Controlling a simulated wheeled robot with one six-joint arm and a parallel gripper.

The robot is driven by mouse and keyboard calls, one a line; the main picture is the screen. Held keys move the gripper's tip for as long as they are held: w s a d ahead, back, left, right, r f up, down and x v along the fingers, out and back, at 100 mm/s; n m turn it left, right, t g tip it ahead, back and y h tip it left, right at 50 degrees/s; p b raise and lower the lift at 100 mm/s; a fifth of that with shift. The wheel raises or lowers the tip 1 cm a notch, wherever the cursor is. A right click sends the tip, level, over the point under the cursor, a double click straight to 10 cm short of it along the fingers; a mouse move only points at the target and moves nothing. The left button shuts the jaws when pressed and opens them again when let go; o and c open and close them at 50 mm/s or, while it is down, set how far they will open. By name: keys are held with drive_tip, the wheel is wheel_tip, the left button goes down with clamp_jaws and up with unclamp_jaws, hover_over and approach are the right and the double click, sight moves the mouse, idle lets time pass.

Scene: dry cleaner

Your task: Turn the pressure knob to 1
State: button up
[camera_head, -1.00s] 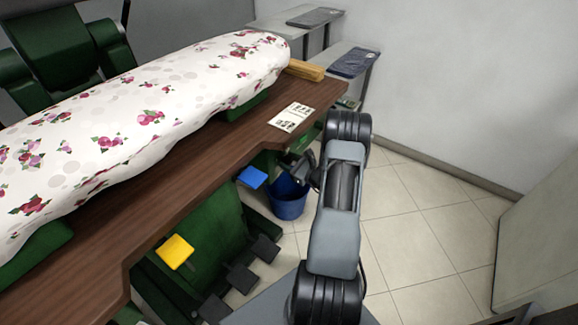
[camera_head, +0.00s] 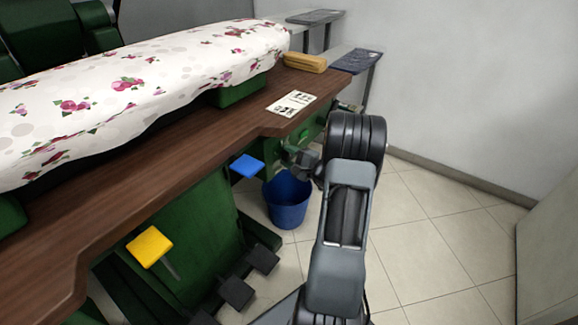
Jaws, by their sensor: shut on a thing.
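My gripper (camera_head: 299,160) is at the green front panel (camera_head: 282,147) under the right end of the wooden tabletop. It is small and dark in this view, and my forearm and wrist partly cover the area. It is shut on a small part at the panel, which by its place is the pressure knob. The knob itself is hidden by the jaws, and its pointer and any numbers cannot be read.
A wooden tabletop (camera_head: 140,180) carries a floral ironing board (camera_head: 120,95), a printed card (camera_head: 291,103) and a tan block (camera_head: 305,62). A blue pedal (camera_head: 246,166), a yellow pedal (camera_head: 149,246) and a blue bucket (camera_head: 287,203) are below. Tiled floor (camera_head: 430,240) is clear at right.

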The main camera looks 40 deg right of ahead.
drive_tip(key=n+b, duration=0.1)
drive_tip(key=b, duration=0.1)
drive_tip(key=n+b, duration=0.3)
drive_tip(key=b, duration=0.1)
drive_tip(key=shift+f+n, duration=0.3)
drive_tip(key=shift+n, duration=0.1)
drive_tip(key=shift+r+n+b, duration=0.25)
drive_tip(key=shift+n+b, duration=0.75)
drive_tip(key=shift+n, duration=0.2)
drive_tip(key=shift+r+n, duration=0.15)
drive_tip(key=shift+n, duration=1.25)
drive_tip(key=o, duration=0.9)
